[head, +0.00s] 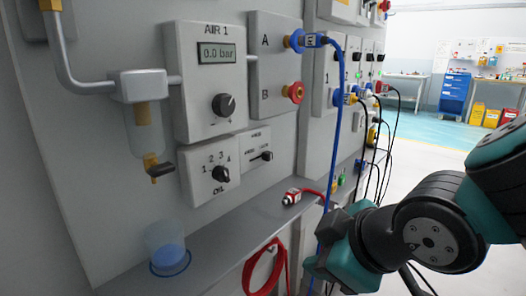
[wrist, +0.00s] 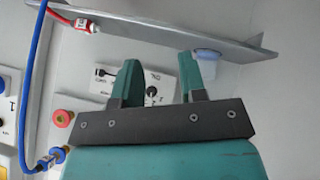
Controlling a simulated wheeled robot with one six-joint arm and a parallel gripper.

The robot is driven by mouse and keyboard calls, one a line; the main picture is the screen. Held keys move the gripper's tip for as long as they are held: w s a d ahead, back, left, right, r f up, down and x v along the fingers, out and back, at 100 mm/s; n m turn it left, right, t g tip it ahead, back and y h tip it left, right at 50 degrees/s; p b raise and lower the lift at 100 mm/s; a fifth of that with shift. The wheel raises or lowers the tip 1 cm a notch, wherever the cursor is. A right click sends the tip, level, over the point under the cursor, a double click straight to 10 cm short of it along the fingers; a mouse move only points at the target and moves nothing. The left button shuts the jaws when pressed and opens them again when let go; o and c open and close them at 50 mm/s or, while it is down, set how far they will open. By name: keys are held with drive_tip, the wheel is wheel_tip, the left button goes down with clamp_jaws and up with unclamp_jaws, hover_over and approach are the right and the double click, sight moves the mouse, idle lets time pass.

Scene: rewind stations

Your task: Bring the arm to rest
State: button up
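My arm (head: 430,235) reaches in from the right of the head view, bent in front of the panel and shelf. Its teal end part shows at the lower middle, but the fingers cannot be made out there. In the wrist view my gripper (wrist: 166,78) has its two teal fingers spread apart. Nothing is between them; the OIL panel (wrist: 160,93) shows behind the gap. The gripper appears empty and apart from the panel.
The AIR 1 box (head: 212,75) reads 0.0 bar. A blue hose (head: 335,140) hangs from port A. A coiled red hose (head: 262,275) hangs below. Open floor (head: 430,150) lies right.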

drive_tip(key=s+d+m+g, duration=0.6)
drive_tip(key=s+d+g, duration=0.1)
drive_tip(key=s, duration=0.3)
wheel_tip(320, 180, up, 27)
drive_tip(key=p, duration=2.6)
drive_tip(key=shift+a, duration=0.25)
